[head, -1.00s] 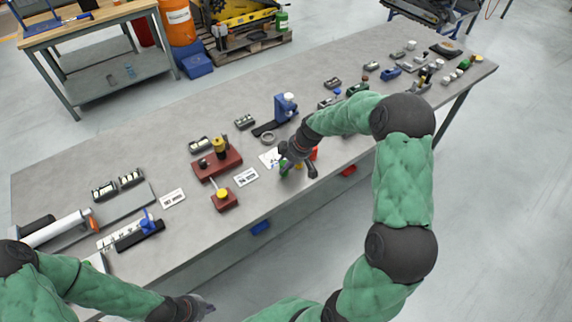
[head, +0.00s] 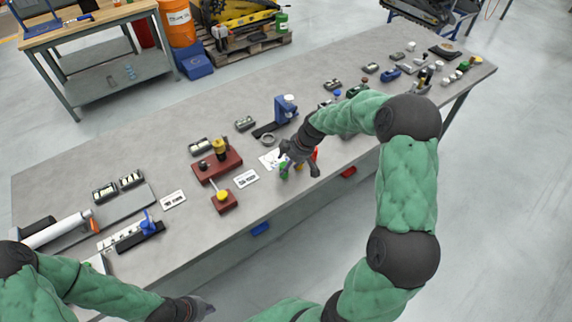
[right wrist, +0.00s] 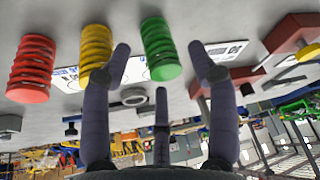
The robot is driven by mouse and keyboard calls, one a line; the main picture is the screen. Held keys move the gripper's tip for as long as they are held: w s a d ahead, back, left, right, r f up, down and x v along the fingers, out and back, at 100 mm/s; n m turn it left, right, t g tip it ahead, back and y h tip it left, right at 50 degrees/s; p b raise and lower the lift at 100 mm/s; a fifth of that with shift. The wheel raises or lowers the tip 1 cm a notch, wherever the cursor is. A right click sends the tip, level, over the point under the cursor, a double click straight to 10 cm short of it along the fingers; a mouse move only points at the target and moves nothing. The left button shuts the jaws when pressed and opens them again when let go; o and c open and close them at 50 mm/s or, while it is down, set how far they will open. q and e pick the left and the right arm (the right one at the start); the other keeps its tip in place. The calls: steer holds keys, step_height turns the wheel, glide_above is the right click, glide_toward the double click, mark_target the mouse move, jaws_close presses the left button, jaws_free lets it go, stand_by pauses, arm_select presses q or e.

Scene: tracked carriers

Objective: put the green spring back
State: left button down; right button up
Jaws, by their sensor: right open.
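The green spring (right wrist: 160,48) stands between the fingertips of my right gripper (right wrist: 160,62) in the right wrist view. That gripper is open around it, and I see no finger closed on it. In the head view the green spring (head: 284,168) shows just left of and below my right gripper (head: 297,165), near the bench's front edge. A yellow spring (right wrist: 96,50) and a red spring (right wrist: 32,68) stand beside it in a row. My left gripper (head: 197,307) is low in the head view, off the bench; its fingers are unclear.
A printed white card (head: 270,159) lies by the springs, with another card (head: 246,179) to its left. A grey ring (head: 267,140) and a blue device (head: 286,108) stand behind. Dark red blocks (head: 224,203) are to the left. Bare grey bench lies between items.

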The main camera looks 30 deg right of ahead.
steer(key=p+v, duration=0.1)
steer(key=v, duration=0.9)
steer(key=shift+r, duration=0.25)
steer(key=shift+f, duration=0.1)
